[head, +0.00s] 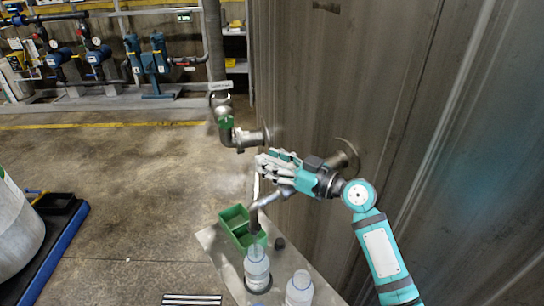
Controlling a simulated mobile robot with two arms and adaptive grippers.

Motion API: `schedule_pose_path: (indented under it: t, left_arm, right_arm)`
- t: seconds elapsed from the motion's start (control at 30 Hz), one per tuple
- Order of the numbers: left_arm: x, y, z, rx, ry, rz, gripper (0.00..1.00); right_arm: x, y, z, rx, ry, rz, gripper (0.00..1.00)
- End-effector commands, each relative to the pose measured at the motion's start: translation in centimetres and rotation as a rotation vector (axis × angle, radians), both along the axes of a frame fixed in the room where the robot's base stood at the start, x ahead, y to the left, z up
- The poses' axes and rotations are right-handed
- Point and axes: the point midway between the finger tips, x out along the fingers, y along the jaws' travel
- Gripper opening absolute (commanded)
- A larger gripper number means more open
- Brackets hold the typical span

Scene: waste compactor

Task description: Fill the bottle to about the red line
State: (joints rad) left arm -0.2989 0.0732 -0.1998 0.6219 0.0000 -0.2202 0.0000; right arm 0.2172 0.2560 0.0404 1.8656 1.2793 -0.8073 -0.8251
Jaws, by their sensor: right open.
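A clear bottle (257,268) stands upright on a grey stand (222,252), just below the lower end of a bent metal spout (259,208). A second clear bottle (299,291) stands to its right, cut by the bottom edge. The red line and the water level cannot be made out. My right gripper (267,166) is open beside the metal wall, above the spout and bottles. Its fingers point left and hide part of the spout's fitting; I cannot tell whether they touch it. My left gripper is out of view.
A green divided bin (240,226) and a small dark cap (280,243) sit on the stand. A pipe with a green valve (226,122) juts from the corrugated metal wall (330,75) above the gripper. Open concrete floor (135,165) lies left.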

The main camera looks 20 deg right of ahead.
Motion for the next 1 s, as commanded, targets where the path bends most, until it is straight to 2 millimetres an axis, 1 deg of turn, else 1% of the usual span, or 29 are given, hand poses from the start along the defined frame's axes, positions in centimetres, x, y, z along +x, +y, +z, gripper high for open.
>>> schedule_pose_path:
  t: [0.1, 0.23, 0.53, 0.73, 1.0]
  left_arm:
    - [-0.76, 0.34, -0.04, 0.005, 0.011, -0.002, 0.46]
    - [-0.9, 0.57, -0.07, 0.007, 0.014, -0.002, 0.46]
    - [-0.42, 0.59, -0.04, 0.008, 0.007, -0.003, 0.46]
    - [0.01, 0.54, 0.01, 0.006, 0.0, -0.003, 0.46]
    - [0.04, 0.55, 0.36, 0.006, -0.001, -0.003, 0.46]
  right_arm:
    - [0.08, 0.06, -0.03, 0.0, 0.0, 0.0, 0.4]
    - [0.06, 0.04, -0.04, 0.0, 0.0, 0.0, 0.4]
    - [0.04, 0.02, -0.03, 0.001, 0.001, 0.0, 0.01]
    - [0.03, 0.01, -0.03, 0.001, 0.001, 0.0, 0.0]
    - [0.08, -0.05, 0.01, -0.001, 0.004, -0.024, 0.0]
